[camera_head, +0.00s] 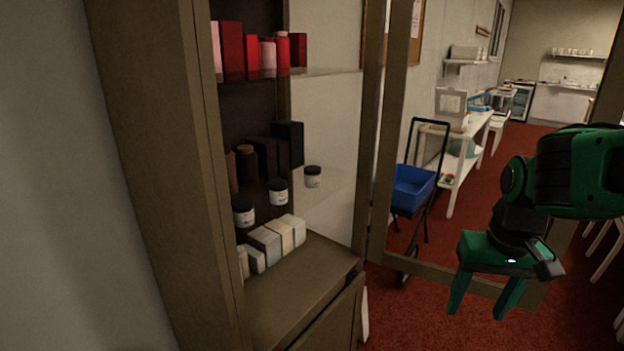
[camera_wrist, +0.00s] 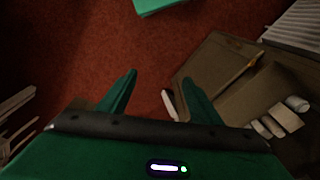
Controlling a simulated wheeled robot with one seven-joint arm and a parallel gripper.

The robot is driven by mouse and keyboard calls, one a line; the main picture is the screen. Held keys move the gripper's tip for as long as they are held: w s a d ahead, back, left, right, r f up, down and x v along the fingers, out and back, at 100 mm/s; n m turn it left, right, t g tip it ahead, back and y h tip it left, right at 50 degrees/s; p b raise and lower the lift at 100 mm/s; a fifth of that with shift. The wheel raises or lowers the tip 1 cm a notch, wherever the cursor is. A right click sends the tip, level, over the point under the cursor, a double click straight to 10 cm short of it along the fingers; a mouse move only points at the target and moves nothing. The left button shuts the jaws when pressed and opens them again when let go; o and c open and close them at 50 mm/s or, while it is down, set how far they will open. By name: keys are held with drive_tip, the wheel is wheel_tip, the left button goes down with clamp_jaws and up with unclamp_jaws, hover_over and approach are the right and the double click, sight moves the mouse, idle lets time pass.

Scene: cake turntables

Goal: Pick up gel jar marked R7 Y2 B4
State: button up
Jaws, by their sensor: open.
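Three small jars with dark lids and pale labels stand in the cabinet in the head view: a left jar (camera_head: 243,213), a middle jar (camera_head: 278,192) and a right jar (camera_head: 313,177). Their label writing is too small to read, so I cannot tell which is R7 Y2 B4. My gripper (camera_head: 486,310) hangs open and empty to the right of the cabinet, over the red floor. No jar is identifiable in the wrist view.
The cabinet's wooden side and doorframe (camera_head: 372,160) stand between the shelves and my gripper. Pale boxes (camera_head: 265,243) sit below the jars, dark boxes (camera_head: 289,145) behind, red containers (camera_head: 232,50) above. A blue cart (camera_head: 412,188) stands beyond. Carpet (camera_head: 400,325) is clear below.

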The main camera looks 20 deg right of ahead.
drive_tip(key=w+a+r+n+t, duration=0.1)
drive_tip(key=w+a+n+t, duration=0.15)
drive_tip(key=w, duration=0.75)
drive_tip(key=w+a+r+n+t, duration=0.1)
drive_tip(key=w+n+t, duration=0.15)
drive_tip(key=w, duration=0.65)
drive_tip(key=n+t+y, duration=0.5)
drive_tip(key=t+y, duration=0.1)
approach(319, 174)
drive_tip(key=w+f, duration=0.1)
drive_tip(key=x, duration=0.5)
drive_tip(key=shift+a+r, duration=0.15)
drive_tip(key=shift+a, duration=0.25)
drive_tip(key=shift+x, duration=3.25)
drive_tip(key=c, duration=1.1)
drive_tip(key=shift+r, duration=0.1)
